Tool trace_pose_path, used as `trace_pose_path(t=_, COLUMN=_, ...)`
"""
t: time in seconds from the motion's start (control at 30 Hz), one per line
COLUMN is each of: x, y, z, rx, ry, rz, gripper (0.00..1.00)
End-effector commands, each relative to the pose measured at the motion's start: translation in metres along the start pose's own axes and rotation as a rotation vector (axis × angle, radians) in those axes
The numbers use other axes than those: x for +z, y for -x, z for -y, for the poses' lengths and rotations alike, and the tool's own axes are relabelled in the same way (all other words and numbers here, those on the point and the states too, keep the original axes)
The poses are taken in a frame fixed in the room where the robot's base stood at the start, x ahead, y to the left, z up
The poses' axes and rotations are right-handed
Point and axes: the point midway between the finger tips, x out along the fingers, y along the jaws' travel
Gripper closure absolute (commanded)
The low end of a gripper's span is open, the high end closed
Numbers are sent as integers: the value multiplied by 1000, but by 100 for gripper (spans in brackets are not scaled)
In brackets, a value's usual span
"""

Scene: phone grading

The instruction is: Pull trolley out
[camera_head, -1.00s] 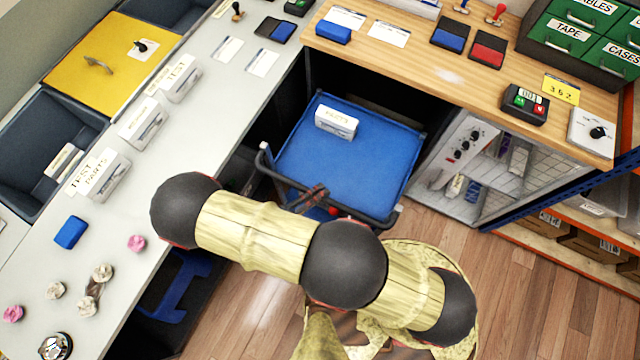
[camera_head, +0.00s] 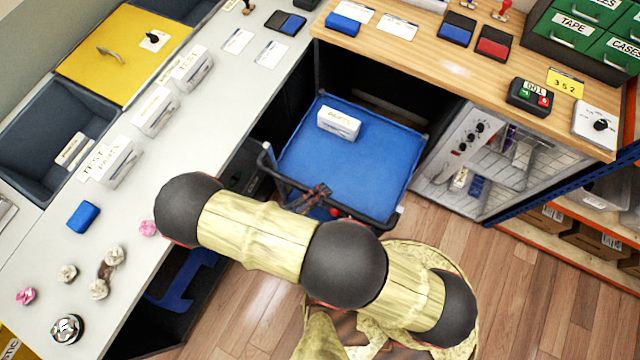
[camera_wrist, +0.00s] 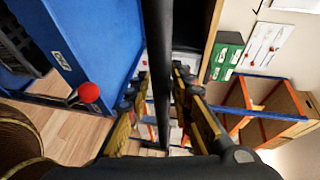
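The trolley (camera_head: 350,170) has a blue top and a dark handle bar (camera_head: 376,221) along its near side. It stands in the gap under and between the two counters, its near part out over the floor. A small white labelled box (camera_head: 339,122) sits on its top. My gripper (camera_head: 318,196) is at the handle. In the wrist view the black bar (camera_wrist: 160,45) runs between the yellow-padded fingers of my gripper (camera_wrist: 158,95), which are closed around it. The blue trolley top (camera_wrist: 105,30) and a red knob (camera_wrist: 88,92) show to the left. My arm hides part of the handle.
A grey counter (camera_head: 215,110) runs along the left and a wooden counter (camera_head: 450,70) along the back right. The wooden floor (camera_head: 430,225) is clear at the near right.

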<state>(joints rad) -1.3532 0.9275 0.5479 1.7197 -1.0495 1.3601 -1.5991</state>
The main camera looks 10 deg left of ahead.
Motion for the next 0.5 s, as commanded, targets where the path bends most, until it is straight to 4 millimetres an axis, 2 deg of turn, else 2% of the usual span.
trace_pose_path(t=0.17, x=0, y=0, z=1, rx=-1, ry=0, rz=0, gripper=65)
trace_pose_path(t=0.5, x=0, y=1, z=3, rx=-2, ry=0, rz=0, gripper=65)
